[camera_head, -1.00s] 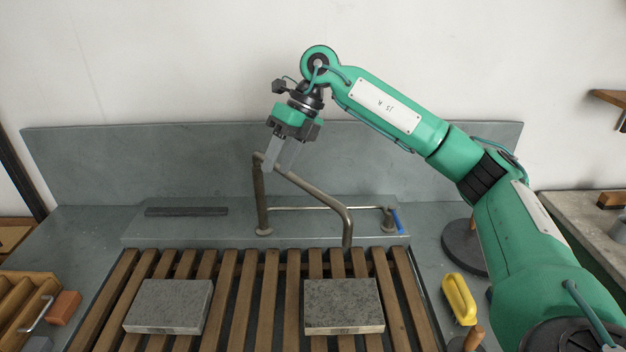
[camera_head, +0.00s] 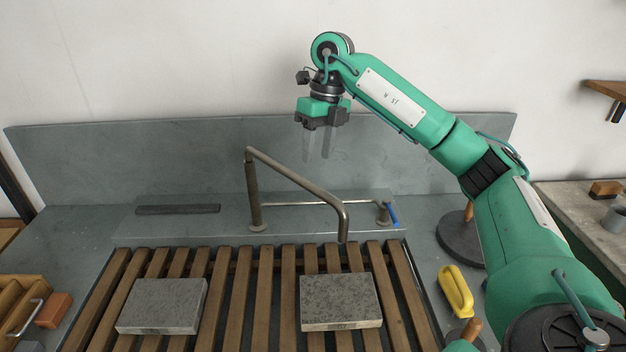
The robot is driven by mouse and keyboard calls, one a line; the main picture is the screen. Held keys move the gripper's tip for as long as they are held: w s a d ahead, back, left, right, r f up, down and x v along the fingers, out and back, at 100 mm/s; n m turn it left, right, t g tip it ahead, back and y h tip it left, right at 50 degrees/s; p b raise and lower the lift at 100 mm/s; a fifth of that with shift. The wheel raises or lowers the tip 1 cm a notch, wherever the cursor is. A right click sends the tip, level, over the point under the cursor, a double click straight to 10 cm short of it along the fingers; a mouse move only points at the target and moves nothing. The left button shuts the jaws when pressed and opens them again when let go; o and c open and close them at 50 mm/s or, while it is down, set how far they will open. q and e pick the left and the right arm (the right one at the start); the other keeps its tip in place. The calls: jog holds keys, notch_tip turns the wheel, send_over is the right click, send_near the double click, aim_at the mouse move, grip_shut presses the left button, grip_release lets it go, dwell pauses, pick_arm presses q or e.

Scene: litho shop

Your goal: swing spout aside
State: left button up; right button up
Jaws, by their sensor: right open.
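The spout (camera_head: 300,181) is a bent metal tube on an upright post (camera_head: 253,200) at the back ledge. It slants right and toward me, and its down-turned end hangs over the slatted rack near the right stone. A thin rail with a blue-handled tap (camera_head: 392,213) runs low beside it. My right gripper (camera_head: 319,158) is open and empty, pointing down above and behind the spout, apart from it in the picture. Its pale fingers show against the grey backsplash. My left gripper is not in view.
Two grey stone slabs, left (camera_head: 162,304) and right (camera_head: 340,299), lie on the wooden slatted rack (camera_head: 233,300). A yellow-handled tool (camera_head: 456,291) and a dark round disc (camera_head: 458,243) are at right. A dark bar (camera_head: 178,209) lies on the back ledge.

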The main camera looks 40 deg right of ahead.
aim_at(312, 184)
jog(key=f, duration=0.3)
jog(key=a+f+p, duration=0.1)
jog(key=f, duration=0.3)
jog(key=shift+s+a+f, duration=0.1)
jog(key=shift+s+a, duration=0.05)
jog(key=shift+a, duration=0.05)
grip_shut()
